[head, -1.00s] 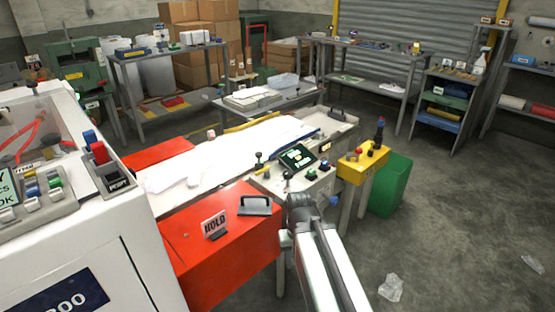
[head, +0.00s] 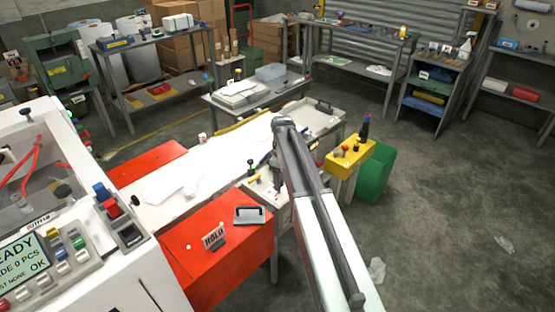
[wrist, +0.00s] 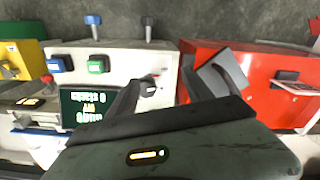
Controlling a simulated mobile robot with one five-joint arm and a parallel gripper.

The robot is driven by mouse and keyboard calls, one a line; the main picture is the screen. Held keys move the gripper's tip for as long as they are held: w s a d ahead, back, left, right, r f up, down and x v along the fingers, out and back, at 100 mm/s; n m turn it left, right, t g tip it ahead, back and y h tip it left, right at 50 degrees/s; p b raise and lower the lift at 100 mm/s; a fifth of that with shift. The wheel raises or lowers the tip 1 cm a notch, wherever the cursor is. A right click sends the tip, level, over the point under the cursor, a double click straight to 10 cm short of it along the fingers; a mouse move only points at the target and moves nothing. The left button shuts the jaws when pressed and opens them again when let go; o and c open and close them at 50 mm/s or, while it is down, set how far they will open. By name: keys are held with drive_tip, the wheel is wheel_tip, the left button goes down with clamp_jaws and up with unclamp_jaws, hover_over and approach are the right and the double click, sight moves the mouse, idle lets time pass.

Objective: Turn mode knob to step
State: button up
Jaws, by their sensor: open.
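The control panel (wrist: 112,62) on the white machine front shows in the wrist view. It carries a lit screen (wrist: 88,108), a green button (wrist: 97,65), a blue button (wrist: 60,63) and a dark knob (wrist: 148,87) with a pale face and a small red mark near it. I cannot read a mode label. My gripper (wrist: 163,70) is open above the panel, its fingers spread. The knob sits between the fingers, close to the left one; I cannot tell whether they touch. In the head view my arm covers most of the panel, and the gripper is hidden.
A yellow control box (head: 349,157) and a green bin (head: 376,174) are to the right. Upright levers (wrist: 93,24) rise from the panel.

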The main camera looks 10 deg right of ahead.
drive_tip(key=shift+n, duration=0.9)
drive_tip(key=w+r, duration=0.1)
drive_tip(key=w, duration=0.1)
drive_tip(key=w+r+p, duration=0.1)
drive_tip(key=w+r, duration=0.1)
drive_tip(key=shift+w+d+r+p, duration=0.1)
drive_tip(key=shift+w+r+p, duration=0.15)
drive_tip(key=shift+r+p, duration=0.05)
wheel_tip(320, 180, down, 8)
drive_tip(key=b, duration=0.8)
drive_tip(key=shift+s+f, duration=0.1)
drive_tip(key=shift+f, duration=0.1)
drive_tip(key=shift+r, duration=0.15)
